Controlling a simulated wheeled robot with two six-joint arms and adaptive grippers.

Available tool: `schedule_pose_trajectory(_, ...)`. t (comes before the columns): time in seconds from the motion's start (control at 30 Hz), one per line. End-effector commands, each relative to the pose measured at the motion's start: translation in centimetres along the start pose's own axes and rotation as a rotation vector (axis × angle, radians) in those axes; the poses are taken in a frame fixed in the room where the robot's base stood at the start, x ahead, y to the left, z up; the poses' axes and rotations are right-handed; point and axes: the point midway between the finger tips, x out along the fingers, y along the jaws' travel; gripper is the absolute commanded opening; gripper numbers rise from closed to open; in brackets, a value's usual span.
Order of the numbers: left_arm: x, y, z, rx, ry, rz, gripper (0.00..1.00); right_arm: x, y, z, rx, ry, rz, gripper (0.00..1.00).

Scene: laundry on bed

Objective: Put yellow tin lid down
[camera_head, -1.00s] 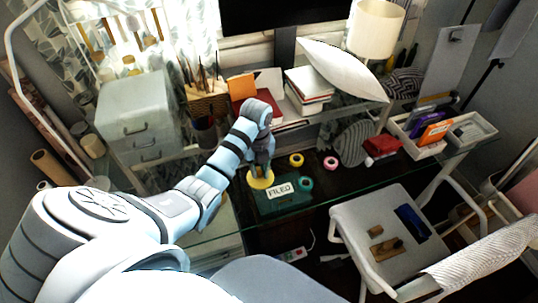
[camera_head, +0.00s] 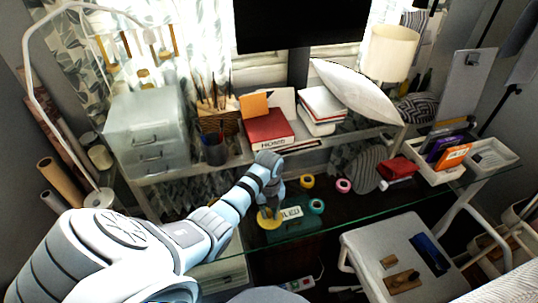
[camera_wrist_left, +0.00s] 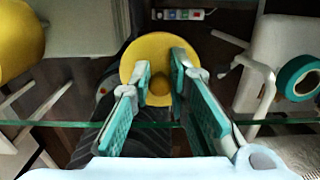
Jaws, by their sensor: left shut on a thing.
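The yellow tin lid (camera_head: 269,223) is round and hangs at the tip of my left gripper (camera_head: 270,210), over or beside the desk's front part. In the left wrist view the lid (camera_wrist_left: 158,50) sits between the two teal-padded fingers of the left gripper (camera_wrist_left: 160,78), which is shut on it. Whether the lid touches anything below is hard to tell. A larger yellow rounded thing (camera_wrist_left: 18,40) shows at the left edge of the wrist view; I cannot tell if it is the tin. My right gripper is not in view.
Rolls of tape, yellow (camera_head: 307,181), pink (camera_head: 343,186) and teal (camera_head: 316,206), lie right of the lid, near a white label (camera_head: 291,213). A white tray (camera_head: 440,172) stands further right. A chair (camera_head: 375,250) is in front of the glass desk edge.

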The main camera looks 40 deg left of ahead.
Motion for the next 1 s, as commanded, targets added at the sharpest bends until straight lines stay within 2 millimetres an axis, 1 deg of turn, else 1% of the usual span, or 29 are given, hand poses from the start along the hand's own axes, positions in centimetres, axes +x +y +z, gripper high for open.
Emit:
schedule_pose_trajectory(0.07, 0.2, 0.0, 0.0, 0.0, 0.0, 0.0, 0.0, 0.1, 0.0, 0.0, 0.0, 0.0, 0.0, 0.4)
schedule_pose_trajectory(0.1, 0.2, 0.0, 0.0, 0.0, 0.0, 0.0, 0.2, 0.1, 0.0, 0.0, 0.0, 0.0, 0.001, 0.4)
schedule_pose_trajectory(0.17, 0.2, 0.0, 0.0, 0.0, 0.0, 0.0, 0.29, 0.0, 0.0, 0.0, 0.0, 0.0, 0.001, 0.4)
schedule_pose_trajectory(0.2, 0.1, 0.0, 0.0, 0.0, 0.0, 0.001, 0.36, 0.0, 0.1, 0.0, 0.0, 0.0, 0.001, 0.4)
schedule_pose_trajectory(0.57, -0.1, 0.0, 0.0, -0.001, 0.0, 0.001, 0.36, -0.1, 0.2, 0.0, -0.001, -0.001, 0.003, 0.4)
schedule_pose_trajectory(0.67, -1.3, 0.0, 0.1, -0.001, -0.002, 0.0, 0.36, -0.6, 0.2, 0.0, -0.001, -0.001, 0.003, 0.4)
schedule_pose_trajectory(0.77, -3.8, 0.0, 0.1, -0.001, -0.003, -0.002, 0.36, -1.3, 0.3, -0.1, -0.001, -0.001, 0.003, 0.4)
schedule_pose_trajectory(0.9, -7.9, 0.0, 0.1, -0.001, -0.004, -0.002, 0.36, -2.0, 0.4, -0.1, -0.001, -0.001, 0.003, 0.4)
schedule_pose_trajectory(1.0, -10.3, 0.0, 0.1, 0.0, -0.003, -0.002, 0.36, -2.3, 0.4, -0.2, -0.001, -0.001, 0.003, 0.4)
